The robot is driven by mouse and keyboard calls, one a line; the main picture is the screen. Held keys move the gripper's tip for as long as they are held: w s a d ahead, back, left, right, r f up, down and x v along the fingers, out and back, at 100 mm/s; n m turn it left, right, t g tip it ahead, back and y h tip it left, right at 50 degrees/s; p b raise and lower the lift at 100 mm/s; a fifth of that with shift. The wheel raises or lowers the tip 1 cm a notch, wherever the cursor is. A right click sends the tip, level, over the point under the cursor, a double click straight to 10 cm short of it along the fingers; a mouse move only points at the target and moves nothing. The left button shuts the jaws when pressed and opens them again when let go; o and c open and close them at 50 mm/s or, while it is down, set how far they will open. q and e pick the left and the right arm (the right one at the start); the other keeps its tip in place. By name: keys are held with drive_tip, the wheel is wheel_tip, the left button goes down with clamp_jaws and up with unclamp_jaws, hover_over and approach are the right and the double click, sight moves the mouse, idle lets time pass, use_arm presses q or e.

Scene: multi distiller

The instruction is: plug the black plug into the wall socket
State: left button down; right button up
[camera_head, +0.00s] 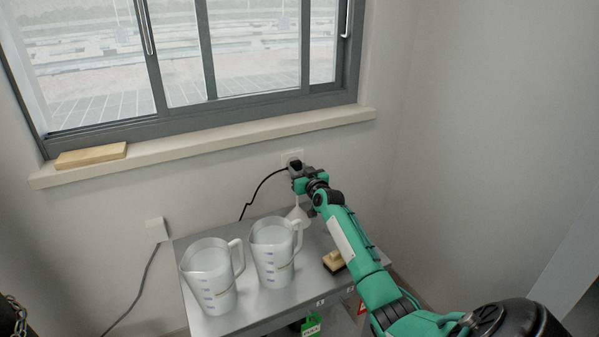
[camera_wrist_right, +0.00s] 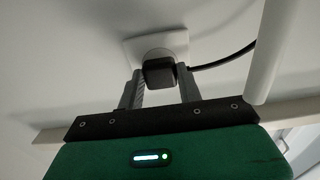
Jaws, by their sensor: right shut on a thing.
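The black plug (camera_wrist_right: 158,72) is at the white wall socket (camera_wrist_right: 182,42) in the wrist view. It sits against the socket's face; I cannot tell how deeply it is seated. My right gripper (camera_wrist_right: 160,82) is shut on the plug, one finger on each side. In the head view the socket (camera_head: 291,156) is on the wall below the window sill, and my right gripper (camera_head: 296,169) is in front of it, largely hiding the plug. A black cable (camera_head: 262,184) runs from there down to the left behind the table. My left gripper is out of view.
A grey metal table (camera_head: 249,315) stands below the socket. Two white measuring jugs (camera_head: 210,280) (camera_head: 272,256), a white conical thing (camera_head: 299,213) and a small brush-like block (camera_head: 334,262) stand on it. A second wall outlet (camera_head: 156,229) with a cable is at left.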

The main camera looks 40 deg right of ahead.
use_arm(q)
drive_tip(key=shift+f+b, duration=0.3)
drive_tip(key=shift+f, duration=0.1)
use_arm(e)
drive_tip(key=shift+w+d, duration=0.1)
drive_tip(key=shift+w, duration=0.35)
drive_tip(key=o, duration=1)
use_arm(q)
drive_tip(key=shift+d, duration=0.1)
use_arm(e)
drive_tip(key=shift+s, duration=0.25)
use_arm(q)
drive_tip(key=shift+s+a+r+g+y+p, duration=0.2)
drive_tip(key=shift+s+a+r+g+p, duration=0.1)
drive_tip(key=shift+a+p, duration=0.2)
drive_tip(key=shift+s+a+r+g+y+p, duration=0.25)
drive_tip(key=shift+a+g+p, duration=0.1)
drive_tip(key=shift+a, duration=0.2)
use_arm(e)
drive_tip(key=shift+v, duration=3.45)
